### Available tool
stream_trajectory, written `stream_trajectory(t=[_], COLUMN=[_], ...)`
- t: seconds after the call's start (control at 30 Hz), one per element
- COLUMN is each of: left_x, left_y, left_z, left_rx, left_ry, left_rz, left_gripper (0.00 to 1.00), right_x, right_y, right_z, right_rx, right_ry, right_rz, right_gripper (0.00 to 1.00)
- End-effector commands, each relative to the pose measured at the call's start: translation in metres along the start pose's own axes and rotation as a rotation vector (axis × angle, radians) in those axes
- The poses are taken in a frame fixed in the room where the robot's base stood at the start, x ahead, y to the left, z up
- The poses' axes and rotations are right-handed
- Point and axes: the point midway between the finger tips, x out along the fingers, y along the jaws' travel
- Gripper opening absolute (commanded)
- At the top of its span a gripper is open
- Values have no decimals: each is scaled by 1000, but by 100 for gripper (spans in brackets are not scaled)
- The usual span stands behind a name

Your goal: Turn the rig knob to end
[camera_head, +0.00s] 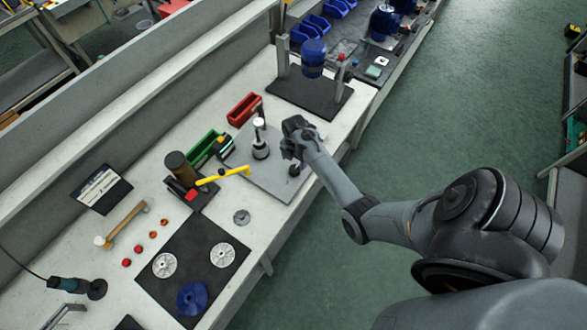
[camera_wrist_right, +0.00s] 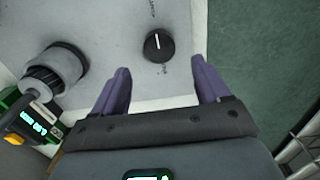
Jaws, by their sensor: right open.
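The rig knob (camera_wrist_right: 158,46) is a round black knob with a white pointer line, set on a grey plate. In the right wrist view its line points toward the top of the picture. In the head view the knob (camera_head: 295,170) shows small and dark near the plate's right edge, just below my right gripper. My right gripper (camera_wrist_right: 158,90) is open and empty, its two purple fingers pointing at the plate with the knob ahead of and between their line. In the head view my right gripper (camera_head: 293,143) hangs over the right part of the rig plate (camera_head: 265,182). My left gripper is out of view.
A grey cylindrical fitting (camera_wrist_right: 55,70) stands left of the knob; it also stands upright on the plate in the head view (camera_head: 260,148). A yellow-handled tool (camera_head: 225,176), green bin (camera_head: 205,148) and red bin (camera_head: 243,109) lie left. The bench's right edge is close to the knob.

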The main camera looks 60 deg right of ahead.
Motion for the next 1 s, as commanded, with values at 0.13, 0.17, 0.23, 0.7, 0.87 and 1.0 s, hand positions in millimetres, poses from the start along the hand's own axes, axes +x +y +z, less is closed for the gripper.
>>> stream_trajectory(t=[0.13,0.17,0.23,0.7,0.87,1.0], left_x=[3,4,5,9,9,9], left_y=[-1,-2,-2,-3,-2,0], left_z=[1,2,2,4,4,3], left_rx=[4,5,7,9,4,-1], left_ry=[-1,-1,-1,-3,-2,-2], left_rz=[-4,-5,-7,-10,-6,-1], left_gripper=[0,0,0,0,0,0], right_x=[26,31,41,66,66,66], right_y=[0,0,-1,0,0,0], right_z=[0,-1,0,0,0,0], right_rx=[0,-1,-1,-1,-1,-1], right_ry=[1,1,1,-1,-1,-1], right_rz=[-2,-3,-3,0,0,0], right_gripper=[75,75,75,75,75,54])
